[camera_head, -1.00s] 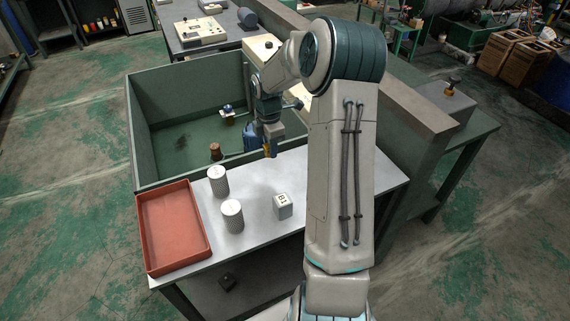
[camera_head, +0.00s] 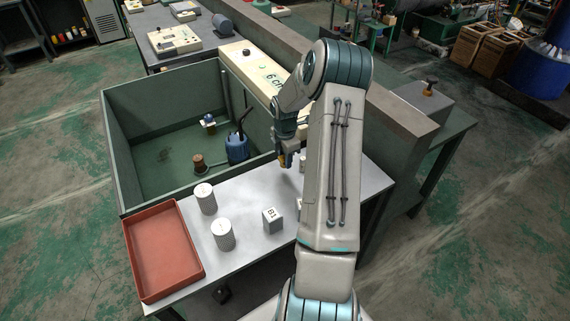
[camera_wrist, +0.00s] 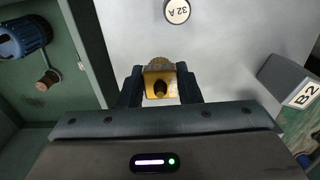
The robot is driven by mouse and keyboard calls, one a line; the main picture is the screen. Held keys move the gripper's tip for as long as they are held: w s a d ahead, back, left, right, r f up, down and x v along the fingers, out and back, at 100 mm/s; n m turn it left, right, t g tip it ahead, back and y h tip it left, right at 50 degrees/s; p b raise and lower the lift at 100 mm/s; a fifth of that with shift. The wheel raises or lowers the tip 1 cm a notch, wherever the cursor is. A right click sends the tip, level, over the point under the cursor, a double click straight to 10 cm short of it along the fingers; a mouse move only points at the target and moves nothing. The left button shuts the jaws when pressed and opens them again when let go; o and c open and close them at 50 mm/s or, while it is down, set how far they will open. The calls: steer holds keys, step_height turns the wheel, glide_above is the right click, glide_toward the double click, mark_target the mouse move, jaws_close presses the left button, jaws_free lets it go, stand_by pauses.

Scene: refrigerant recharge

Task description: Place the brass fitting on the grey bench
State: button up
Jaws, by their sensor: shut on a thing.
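My gripper (camera_head: 285,160) is over the far part of the grey bench (camera_head: 245,192), near the edge of the green-walled pit. In the wrist view my gripper (camera_wrist: 159,88) is shut on the brass fitting (camera_wrist: 159,72), a yellow block-like piece with a dark round hole facing the camera. The light grey bench top (camera_wrist: 225,60) lies below and beyond it. The fitting appears to be held above the bench; the exact gap cannot be told. In the head view the fitting is a small yellowish spot at the fingertips.
A B2 block (camera_wrist: 300,96) is right of my gripper. The pit (camera_head: 150,175) holds a blue pump (camera_head: 237,147). The bench centre is clear.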

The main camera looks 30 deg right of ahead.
mark_target(285, 173)
steer(key=shift+f+p, duration=0.5)
steer(key=shift+f, duration=1.5)
steer(key=shift+f, duration=0.15)
steer(key=o, duration=1)
